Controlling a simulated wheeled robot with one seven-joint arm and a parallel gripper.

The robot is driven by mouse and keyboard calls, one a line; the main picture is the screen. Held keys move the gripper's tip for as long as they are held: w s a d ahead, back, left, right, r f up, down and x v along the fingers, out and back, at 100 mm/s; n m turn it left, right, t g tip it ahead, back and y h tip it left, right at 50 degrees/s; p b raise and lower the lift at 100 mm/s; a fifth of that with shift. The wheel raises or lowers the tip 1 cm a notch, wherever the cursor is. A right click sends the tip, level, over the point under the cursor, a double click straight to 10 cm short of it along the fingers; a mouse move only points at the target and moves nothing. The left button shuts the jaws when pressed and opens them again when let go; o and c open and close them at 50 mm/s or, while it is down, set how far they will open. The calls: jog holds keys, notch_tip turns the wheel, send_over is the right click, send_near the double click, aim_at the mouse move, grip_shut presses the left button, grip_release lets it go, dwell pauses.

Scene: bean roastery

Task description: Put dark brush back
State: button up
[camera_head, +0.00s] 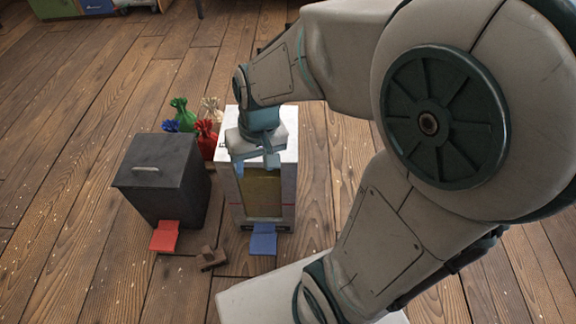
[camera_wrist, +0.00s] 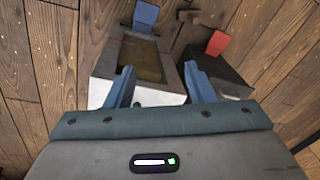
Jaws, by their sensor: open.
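My gripper (camera_head: 256,163) is open and empty, pointing down above the white bin (camera_head: 284,190). In the wrist view its two blue fingers (camera_wrist: 158,72) stand apart over that bin (camera_wrist: 165,97), with nothing between them. A small dark brown blocky thing (camera_head: 210,258) lies on the floor in front of the bins, between the red and blue pedals and apart from my gripper. It may be the dark brush, but its shape is too small to tell for sure. Part of the white bin's top is hidden by my gripper.
A dark grey lidded bin (camera_head: 160,178) with a red pedal (camera_head: 165,236) stands left of the white bin, which has a blue pedal (camera_head: 263,239). Several tied coloured sacks, one green (camera_head: 183,112), stand behind. Wooden floor is open at left. Coloured boxes (camera_head: 95,6) stand far back.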

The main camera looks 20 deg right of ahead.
jog(key=s+d+r+h, duration=0.1)
jog(key=s+d+r, duration=0.1)
jog(key=s+d, duration=0.3)
jog(key=shift+s+d+r, duration=0.15)
jog(key=shift+s+r, duration=0.15)
jog(key=shift+r, duration=0.1)
notch_tip(320, 180, up, 35)
jog(key=t+p, duration=0.2)
jog(key=p, duration=3)
jog(key=shift+d+r+m, duration=0.15)
jog(key=shift+r+m, duration=0.05)
jog(key=shift+m, duration=0.1)
jog(key=shift+w, duration=0.1)
